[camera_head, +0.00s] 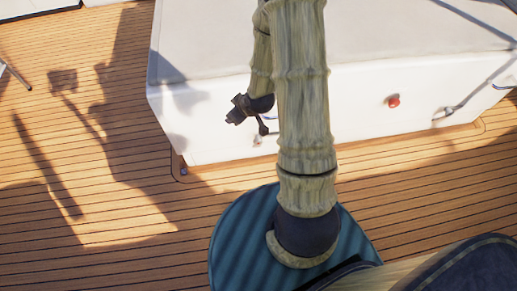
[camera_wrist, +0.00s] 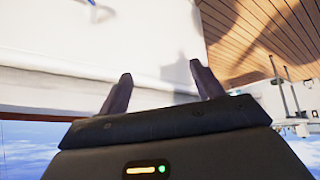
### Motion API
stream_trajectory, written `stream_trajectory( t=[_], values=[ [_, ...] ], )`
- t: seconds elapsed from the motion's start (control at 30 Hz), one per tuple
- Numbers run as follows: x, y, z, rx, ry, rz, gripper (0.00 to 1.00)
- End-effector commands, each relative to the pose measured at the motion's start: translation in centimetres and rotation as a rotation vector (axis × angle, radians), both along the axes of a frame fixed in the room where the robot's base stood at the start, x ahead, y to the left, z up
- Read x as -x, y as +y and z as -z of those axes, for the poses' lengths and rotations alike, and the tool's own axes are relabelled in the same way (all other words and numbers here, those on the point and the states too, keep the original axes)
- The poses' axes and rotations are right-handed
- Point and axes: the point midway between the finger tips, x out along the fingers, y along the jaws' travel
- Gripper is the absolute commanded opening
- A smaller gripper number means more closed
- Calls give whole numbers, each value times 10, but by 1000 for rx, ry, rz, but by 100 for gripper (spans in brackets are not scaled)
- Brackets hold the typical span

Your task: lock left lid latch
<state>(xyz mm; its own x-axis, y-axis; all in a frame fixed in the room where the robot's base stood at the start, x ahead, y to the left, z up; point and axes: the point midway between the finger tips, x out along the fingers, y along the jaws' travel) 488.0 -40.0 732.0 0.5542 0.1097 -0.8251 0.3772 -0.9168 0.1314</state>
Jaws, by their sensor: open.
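The white engine hatch (camera_head: 360,110) with its grey lid top (camera_head: 410,35) fills the upper middle of the head view. A small blurred fitting (camera_head: 257,140) sits low on its front face, just below my gripper; I cannot tell if it is the left lid latch. My gripper (camera_head: 248,114) is dark and hangs in front of the hatch's left part. In the wrist view my gripper (camera_wrist: 161,69) has its two fingers wide apart, with nothing between them. White hatch surface (camera_wrist: 155,40) shows beyond them. No latch is clearly visible there.
A red round knob (camera_head: 393,101) is on the hatch front, right of my arm. A grey bar-like fitting (camera_head: 450,110) is further right. Wooden deck (camera_head: 80,140) lies open at the left. A blue piece (camera_wrist: 91,2) shows at the wrist view's top edge.

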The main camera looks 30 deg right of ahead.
Motion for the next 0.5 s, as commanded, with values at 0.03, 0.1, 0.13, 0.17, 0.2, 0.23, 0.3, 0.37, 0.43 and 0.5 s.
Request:
stream_trajectory(
  t=[0.03,0.1,0.13,0.17,0.2,0.23,0.3,0.37,0.43,0.5],
  values=[
    [-3,-2,40,-11,-22,-11,66],
    [-9,-3,71,-24,-65,-29,66],
    [-11,-4,84,-30,-84,-37,66],
    [-13,-4,96,-35,-104,-43,66],
    [-16,-4,113,-43,-131,-49,66],
    [-18,-5,125,-49,-152,-53,66],
    [-21,-6,154,-63,-202,-58,66],
    [-24,-7,177,-74,-247,-59,66],
    [-26,-8,204,-87,-300,-55,66],
    [-27,-10,230,-98,-355,-44,66]
  ],
)
